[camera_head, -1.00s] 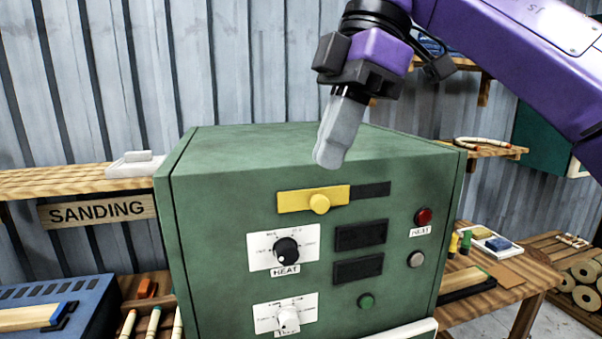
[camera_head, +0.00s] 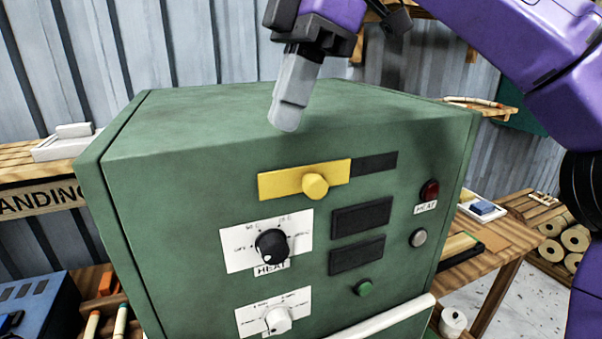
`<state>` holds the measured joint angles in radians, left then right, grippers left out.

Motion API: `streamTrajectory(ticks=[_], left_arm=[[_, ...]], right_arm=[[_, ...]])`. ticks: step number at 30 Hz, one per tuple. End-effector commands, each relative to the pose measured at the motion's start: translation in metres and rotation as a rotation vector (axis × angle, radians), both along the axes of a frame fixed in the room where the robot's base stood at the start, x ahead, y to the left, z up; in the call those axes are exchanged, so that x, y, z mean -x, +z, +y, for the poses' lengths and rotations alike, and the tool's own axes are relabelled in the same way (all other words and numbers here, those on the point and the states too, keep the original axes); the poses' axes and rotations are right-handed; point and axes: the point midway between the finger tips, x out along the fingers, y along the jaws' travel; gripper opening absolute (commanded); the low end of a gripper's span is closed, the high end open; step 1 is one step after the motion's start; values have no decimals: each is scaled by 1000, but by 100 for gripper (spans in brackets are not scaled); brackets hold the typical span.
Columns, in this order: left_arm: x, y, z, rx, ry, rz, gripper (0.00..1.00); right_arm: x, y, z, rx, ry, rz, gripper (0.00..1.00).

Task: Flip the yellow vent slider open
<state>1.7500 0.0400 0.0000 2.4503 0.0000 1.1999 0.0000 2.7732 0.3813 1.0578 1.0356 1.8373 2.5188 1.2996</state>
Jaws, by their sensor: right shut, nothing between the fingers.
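The yellow vent slider (camera_head: 290,181) is a flat plate with a round yellow knob (camera_head: 315,186) on the front of the green box (camera_head: 210,135). It lies at the left of its track, with the dark slot (camera_head: 374,167) bare on its right. My right gripper (camera_head: 287,121) is shut and empty, its fingers pointing down. In the picture the fingertips show above the slider and a little left of the knob, apart from it. My left gripper is not in view.
Below the slider are a black heat dial (camera_head: 271,246), a white dial (camera_head: 278,320), two dark panels and a green button (camera_head: 364,287). A red light (camera_head: 429,191) is at the right. A white handle bar (camera_head: 385,318) sticks out below.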

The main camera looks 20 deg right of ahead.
Motion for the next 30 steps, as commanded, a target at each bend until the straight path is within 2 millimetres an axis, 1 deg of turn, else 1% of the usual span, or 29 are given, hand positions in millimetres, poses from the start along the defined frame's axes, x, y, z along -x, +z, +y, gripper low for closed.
streamTrajectory(ticks=[1, 3, 10, 11, 12, 15, 18, 22, 30], left_arm=[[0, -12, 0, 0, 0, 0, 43], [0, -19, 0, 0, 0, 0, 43], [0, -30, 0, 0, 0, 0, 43], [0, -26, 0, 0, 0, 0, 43], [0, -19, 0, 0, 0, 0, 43], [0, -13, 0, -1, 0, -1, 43], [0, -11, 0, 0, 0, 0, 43], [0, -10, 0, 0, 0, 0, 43], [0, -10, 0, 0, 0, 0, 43]], right_arm=[[1, -17, 4, 1, 4, 2, 0], [1, -32, 9, 1, 4, 2, 0], [3, -75, 27, 1, 6, 1, 0], [2, -74, 24, -2, 3, -1, 0], [1, -70, 15, -4, 1, -1, 0], [0, -73, 0, -2, 0, 0, 0], [0, -76, -8, -2, 2, -1, 0], [-1, -78, -12, 0, 3, -1, 0], [-1, -78, -13, 0, 4, -1, 0]])
